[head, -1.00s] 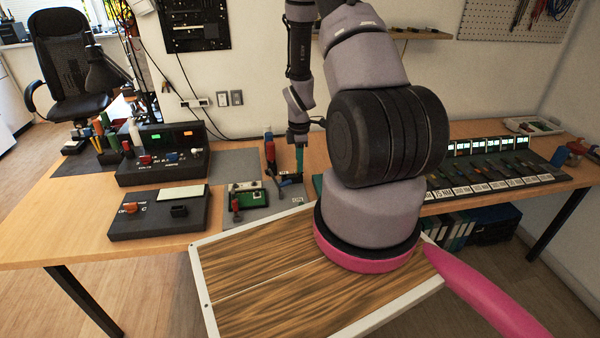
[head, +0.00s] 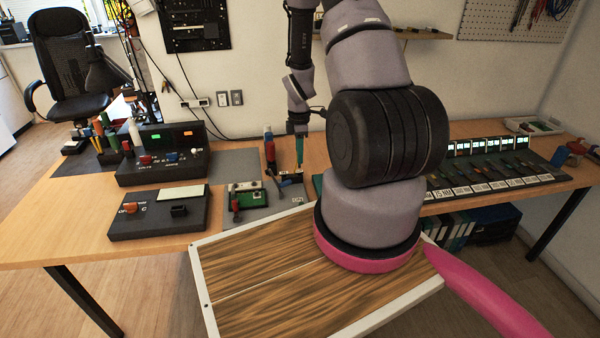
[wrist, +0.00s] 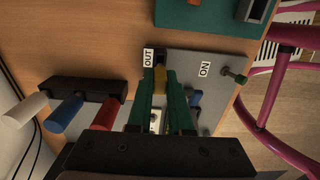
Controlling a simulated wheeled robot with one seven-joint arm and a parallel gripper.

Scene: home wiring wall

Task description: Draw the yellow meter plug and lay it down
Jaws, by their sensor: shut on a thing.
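The yellow meter plug (wrist: 160,78) shows in the wrist view between the green fingers of my gripper (wrist: 161,90), which is shut on it. A dark socket block (wrist: 159,56) lies just beyond the plug, beside the OUT label (wrist: 148,58). I cannot tell whether the plug is still inside the block. In the head view my gripper (head: 299,160) points down over the small grey meter panel (head: 288,196) at the bench's middle. The plug cannot be made out there.
A black block with white, blue and red pegs (wrist: 75,93) stands left in the wrist view. A green board (head: 247,200) and a black switch box (head: 160,212) lie left of my gripper. Bare wood bench (head: 60,215) shows at far left.

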